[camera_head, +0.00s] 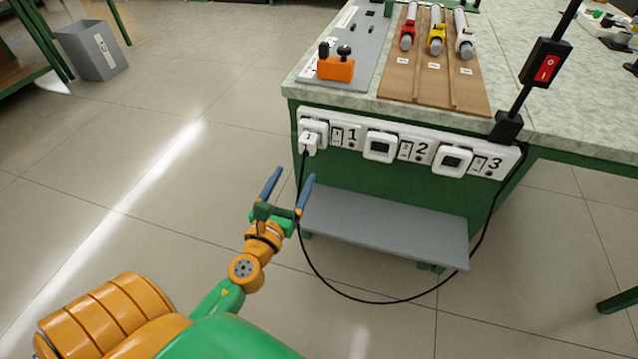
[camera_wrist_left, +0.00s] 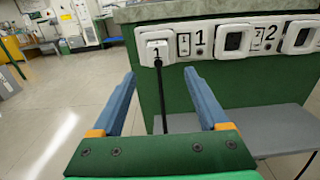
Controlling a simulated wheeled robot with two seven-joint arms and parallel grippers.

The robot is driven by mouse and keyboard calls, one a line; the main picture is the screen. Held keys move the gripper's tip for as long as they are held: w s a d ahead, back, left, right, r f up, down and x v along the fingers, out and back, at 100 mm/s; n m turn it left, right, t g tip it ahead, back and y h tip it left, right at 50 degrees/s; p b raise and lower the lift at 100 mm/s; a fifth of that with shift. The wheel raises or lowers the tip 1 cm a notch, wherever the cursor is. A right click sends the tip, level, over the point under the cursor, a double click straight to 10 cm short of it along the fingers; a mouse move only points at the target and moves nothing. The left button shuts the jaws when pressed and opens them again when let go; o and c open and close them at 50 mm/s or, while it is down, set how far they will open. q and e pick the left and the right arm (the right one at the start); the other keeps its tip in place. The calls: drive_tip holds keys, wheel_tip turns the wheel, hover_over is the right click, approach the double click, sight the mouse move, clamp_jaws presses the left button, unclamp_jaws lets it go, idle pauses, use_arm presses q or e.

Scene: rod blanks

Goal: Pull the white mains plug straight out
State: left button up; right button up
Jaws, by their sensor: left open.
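The white mains plug (camera_head: 309,142) sits in the socket marked 1 at the left end of the white socket strip (camera_head: 371,134) on the bench's front edge. Its black cord (camera_head: 331,288) hangs down and loops to the right. In the left wrist view the plug (camera_wrist_left: 156,49) is beyond the fingers, with its cord (camera_wrist_left: 161,95) running down between them. My left gripper (camera_head: 289,182) is open and empty, below and in front of the plug, apart from it; it also shows in the left wrist view (camera_wrist_left: 163,96). My right gripper is not in view.
A grey shelf (camera_head: 385,224) juts out below the strip. On the bench (camera_head: 545,110) stand an orange block (camera_head: 336,68), a wooden rack (camera_head: 431,85) with rods, and a red switch box (camera_head: 545,63) on a black post. Floor to the left is clear up to a grey bin (camera_head: 92,50).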

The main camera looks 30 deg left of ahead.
sight(305, 150)
use_arm(q)
drive_tip(key=x, duration=0.5)
drive_tip(key=shift+w+a, duration=0.2)
drive_tip(key=shift+a, duration=0.05)
drive_tip(key=x, duration=0.5)
drive_tip(key=shift+w, duration=0.5)
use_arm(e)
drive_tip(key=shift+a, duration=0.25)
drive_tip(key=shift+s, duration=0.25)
use_arm(q)
drive_tip(key=shift+c, duration=0.4)
clamp_jaws()
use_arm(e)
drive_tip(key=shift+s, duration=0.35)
